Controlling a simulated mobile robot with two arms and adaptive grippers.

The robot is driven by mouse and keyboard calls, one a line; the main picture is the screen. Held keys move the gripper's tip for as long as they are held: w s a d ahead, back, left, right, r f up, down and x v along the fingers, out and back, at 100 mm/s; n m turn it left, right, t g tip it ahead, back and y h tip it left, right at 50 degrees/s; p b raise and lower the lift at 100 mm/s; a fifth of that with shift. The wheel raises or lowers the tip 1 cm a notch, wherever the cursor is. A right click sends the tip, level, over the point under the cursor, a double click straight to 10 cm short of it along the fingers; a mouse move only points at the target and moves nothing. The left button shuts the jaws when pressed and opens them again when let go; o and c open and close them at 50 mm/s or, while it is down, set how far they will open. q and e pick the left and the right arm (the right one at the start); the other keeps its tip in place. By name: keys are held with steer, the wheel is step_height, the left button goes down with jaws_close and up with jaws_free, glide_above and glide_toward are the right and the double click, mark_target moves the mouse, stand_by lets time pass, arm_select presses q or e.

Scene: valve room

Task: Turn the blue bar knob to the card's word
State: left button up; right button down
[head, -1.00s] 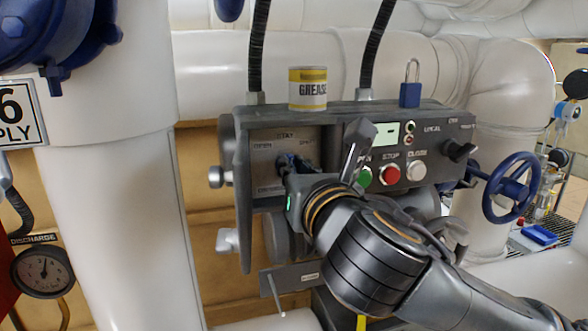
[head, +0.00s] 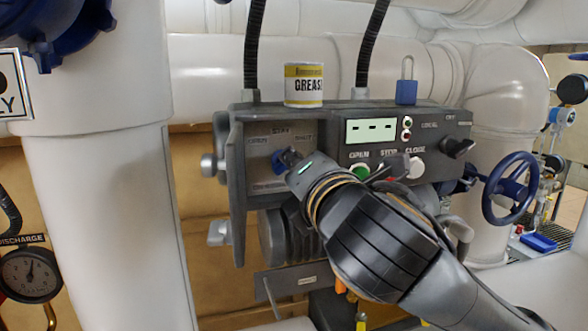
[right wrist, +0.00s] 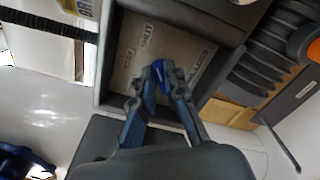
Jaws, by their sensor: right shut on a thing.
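The blue bar knob (head: 277,161) sits on the recessed label plate (head: 258,178) at the left of the grey control box. It also shows in the right wrist view (right wrist: 161,72), between the fingertips. Labels around it read OPEN at left, STAY at top and SHUT at right; the label below is too small to read. My right gripper (head: 287,159) is shut on the knob, coming from the lower right. The right wrist view shows its two fingers (right wrist: 160,85) on either side of the knob. The knob's exact pointing is partly hidden. I see no card. My left gripper is out of view.
The grey box (head: 340,113) carries a grease can (head: 304,86) and a blue padlock (head: 406,92). Right of the plate are a display (head: 371,130), a green button (head: 360,172), a white button (head: 416,168) and a black switch (head: 458,147). A blue handwheel (head: 511,188) stands farther right.

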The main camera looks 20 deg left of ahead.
steer(key=shift+m, duration=0.6)
steer(key=c, duration=1.4)
jaws_free()
steer(key=shift+w, duration=0.1)
steer(key=v, duration=1.2)
